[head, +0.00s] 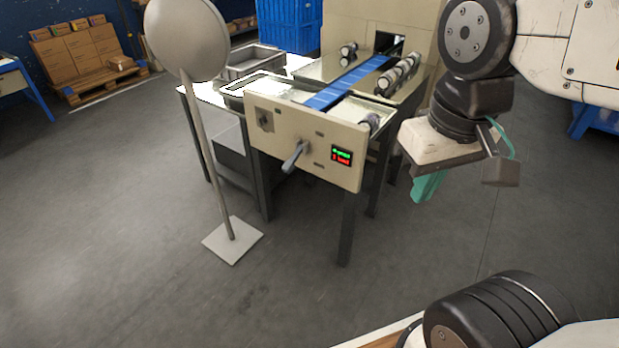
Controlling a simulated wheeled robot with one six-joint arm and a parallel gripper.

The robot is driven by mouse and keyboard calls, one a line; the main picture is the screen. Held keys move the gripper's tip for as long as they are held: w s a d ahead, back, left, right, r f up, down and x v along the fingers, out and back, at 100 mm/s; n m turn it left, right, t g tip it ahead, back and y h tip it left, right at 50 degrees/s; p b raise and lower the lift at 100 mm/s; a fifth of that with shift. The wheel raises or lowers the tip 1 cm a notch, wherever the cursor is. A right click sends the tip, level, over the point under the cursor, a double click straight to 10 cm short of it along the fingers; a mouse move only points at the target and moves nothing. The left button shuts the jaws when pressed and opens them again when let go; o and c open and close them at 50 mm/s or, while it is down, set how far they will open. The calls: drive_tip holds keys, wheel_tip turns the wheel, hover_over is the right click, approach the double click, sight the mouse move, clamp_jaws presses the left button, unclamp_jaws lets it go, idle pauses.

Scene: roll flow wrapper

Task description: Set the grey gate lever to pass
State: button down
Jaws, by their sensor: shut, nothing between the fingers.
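The grey gate lever (295,157) sits on the cream front panel (272,127) of the wrapper machine. Its handle slants down and to the left from its pivot. My gripper (428,187), with teal fingers, hangs to the right of the panel, pointing down. It is shut and empty, well apart from the lever.
A round grey disc on a pole (207,150) with a square base stands left of the panel. A blue belt (345,84) with several rolls beside it runs behind the panel. Grey trays (252,62) lie at the back left. The floor in front is clear.

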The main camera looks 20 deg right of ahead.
drive_tip(key=w+a+f+m+g+y, duration=0.2)
drive_tip(key=w+f+m+y, duration=0.4)
drive_tip(key=w+f, duration=1)
drive_tip(key=w+a+f+m+g+y, duration=0.25)
drive_tip(key=w+f+m+y, duration=0.35)
drive_tip(key=w+f, duration=1)
drive_tip(key=w+d+f+m+t+y, duration=0.1)
drive_tip(key=w+f+m+t+y, duration=0.15)
drive_tip(key=w+f+t, duration=0.45)
drive_tip(key=w+d+f+m+t+y, duration=0.2)
drive_tip(key=w+f+m+t, duration=0.15)
drive_tip(key=w+f, duration=0.45)
drive_tip(key=w+d+f+m+t+h, duration=0.2)
drive_tip(key=w+d+m+t, duration=0.2)
drive_tip(key=w+d+t, duration=0.2)
drive_tip(key=shift+d+f+t+h, duration=0.3)
drive_tip(key=shift+f+t+h, duration=0.1)
drive_tip(key=shift+t, duration=0.7)
